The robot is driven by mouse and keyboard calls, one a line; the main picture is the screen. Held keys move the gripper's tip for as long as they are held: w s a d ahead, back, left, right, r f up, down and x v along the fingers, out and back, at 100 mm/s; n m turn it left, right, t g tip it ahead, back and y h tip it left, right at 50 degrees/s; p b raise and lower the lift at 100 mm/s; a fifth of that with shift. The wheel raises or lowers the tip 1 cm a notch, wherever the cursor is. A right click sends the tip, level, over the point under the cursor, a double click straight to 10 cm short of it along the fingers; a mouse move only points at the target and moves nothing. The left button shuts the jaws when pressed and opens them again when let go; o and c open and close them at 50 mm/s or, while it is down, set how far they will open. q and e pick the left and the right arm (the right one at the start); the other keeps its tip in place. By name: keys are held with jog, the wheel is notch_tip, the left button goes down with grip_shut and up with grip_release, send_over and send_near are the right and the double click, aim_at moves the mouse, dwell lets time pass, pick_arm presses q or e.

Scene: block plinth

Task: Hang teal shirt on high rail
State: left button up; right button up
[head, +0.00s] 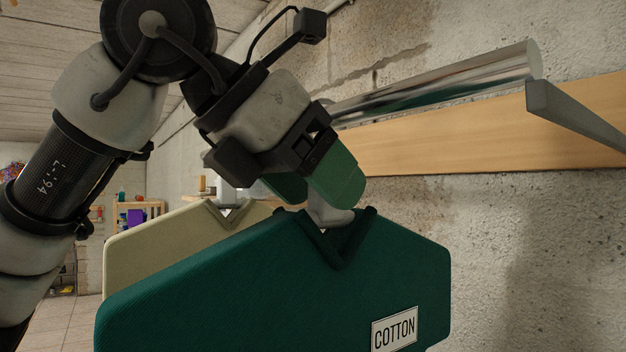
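The teal shirt (250,285), a flat panel with a V-neck and a COTTON label (394,328), hangs below my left gripper (312,188). The green fingertips are at the grey hanger neck (330,213) above its collar and appear shut on it; the grip itself is partly hidden behind the near finger. The high rail (440,82), a shiny metal bar, runs along the wall at upper right, above and to the right of the fingertips. The hanger shows apart from the visible stretch of rail. The rail's left end is hidden behind my gripper. My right gripper is not in view.
A cream shirt (150,240) hangs behind the teal one, at left. A wooden board (480,130) is fixed on the concrete wall behind the rail. A grey bar (570,112) stands at the rail's right end. A shelf (140,206) is far back left.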

pick_arm(q)
jog(key=shift+a, duration=0.1)
jog(key=shift+s+a+r, duration=0.15)
jog(key=shift+a+r, duration=0.05)
jog(key=b+v, duration=0.2)
jog(key=v, duration=0.8)
jog(key=shift+b, duration=0.35)
